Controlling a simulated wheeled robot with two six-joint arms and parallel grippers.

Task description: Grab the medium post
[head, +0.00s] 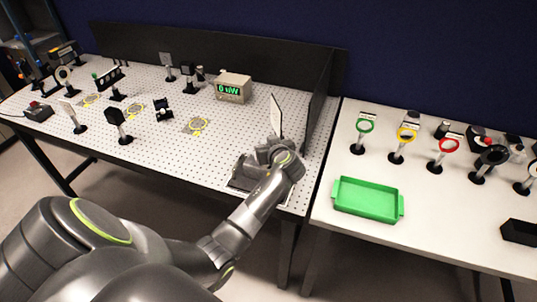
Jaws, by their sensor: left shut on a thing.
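My left arm reaches in from the lower left to the front right corner of the perforated breadboard table (200,150). My left gripper (262,160) is low over that corner, beside a dark grey low object (243,178). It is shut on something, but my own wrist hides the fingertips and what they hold. I cannot pick out a medium post for certain. A thin white plate (276,116) stands upright just behind my wrist. My right gripper is not in view.
A dark panel (320,95) edges the breadboard's right side. A power meter (232,87) and several mounted optics stand farther back.

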